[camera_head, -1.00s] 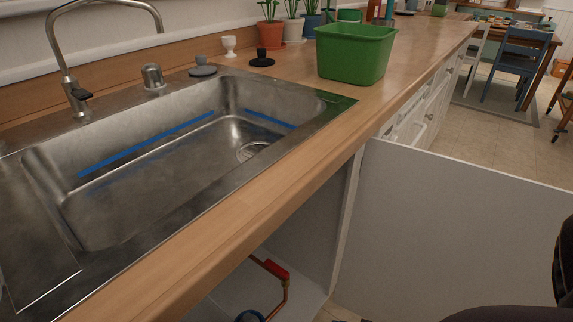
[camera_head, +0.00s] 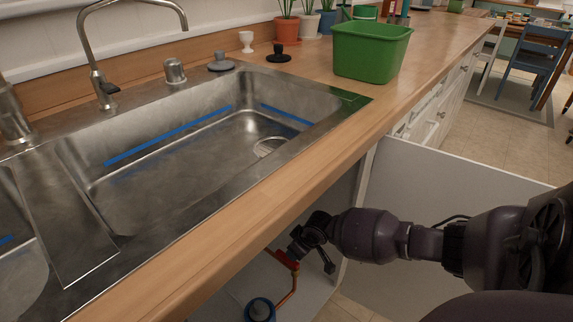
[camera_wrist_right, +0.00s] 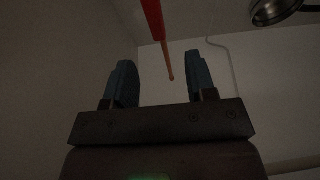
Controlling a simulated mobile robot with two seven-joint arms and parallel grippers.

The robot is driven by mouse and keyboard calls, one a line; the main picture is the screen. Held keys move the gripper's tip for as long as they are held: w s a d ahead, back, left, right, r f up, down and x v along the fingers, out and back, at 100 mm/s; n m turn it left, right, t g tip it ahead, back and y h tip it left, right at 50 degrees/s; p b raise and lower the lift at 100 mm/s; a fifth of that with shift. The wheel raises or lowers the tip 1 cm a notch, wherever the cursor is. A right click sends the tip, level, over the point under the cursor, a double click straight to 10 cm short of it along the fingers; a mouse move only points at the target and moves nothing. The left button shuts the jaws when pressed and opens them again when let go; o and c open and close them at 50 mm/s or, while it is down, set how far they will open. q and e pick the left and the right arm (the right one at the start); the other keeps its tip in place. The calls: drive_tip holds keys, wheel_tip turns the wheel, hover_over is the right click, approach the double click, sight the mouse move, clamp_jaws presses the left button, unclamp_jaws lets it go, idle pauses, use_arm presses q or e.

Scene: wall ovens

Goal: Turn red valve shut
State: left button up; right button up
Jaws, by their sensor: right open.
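The red valve (camera_head: 286,259) is a red handle on a copper pipe (camera_head: 291,290) inside the open cabinet under the sink. My right gripper (camera_head: 310,247) is inside the cabinet opening, close beside the valve and partly in front of it. In the right wrist view, the right gripper (camera_wrist_right: 158,66) has its two blue fingers apart with nothing held. The red handle (camera_wrist_right: 153,18) there lies at the top, beyond and roughly between the fingertips. The copper pipe (camera_wrist_right: 168,62) runs down from it. Contact with the valve cannot be told. My left gripper is out of view.
The wooden counter edge (camera_head: 235,217) runs above the cabinet opening. An open white cabinet door (camera_head: 430,180) stands to the right, with my right arm in front of it. A blue round part (camera_head: 260,309) sits low by the pipe. The sink (camera_head: 180,160) is above.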

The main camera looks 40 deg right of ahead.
sight(287, 258)
drive_tip(key=shift+w+d+f, duration=0.3)
drive_tip(key=shift+w+d, duration=0.05)
drive_tip(key=b+x, duration=0.1)
drive_tip(key=x, duration=0.2)
drive_tip(key=b+x, duration=0.2)
drive_tip(key=x, duration=0.1)
drive_tip(key=b+x, duration=0.2)
drive_tip(key=x, duration=0.1)
drive_tip(key=shift+s+f, duration=0.1)
drive_tip(key=shift+s, duration=0.15)
drive_tip(key=shift+w+f+b, duration=0.35)
drive_tip(key=shift+w+f, duration=0.05)
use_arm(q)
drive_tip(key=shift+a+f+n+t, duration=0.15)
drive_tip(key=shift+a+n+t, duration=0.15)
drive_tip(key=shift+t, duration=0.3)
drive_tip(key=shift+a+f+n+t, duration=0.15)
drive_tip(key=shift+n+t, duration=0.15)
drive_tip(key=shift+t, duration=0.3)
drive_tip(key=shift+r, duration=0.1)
use_arm(e)
drive_tip(key=shift+w, duration=0.1)
clamp_jaws()
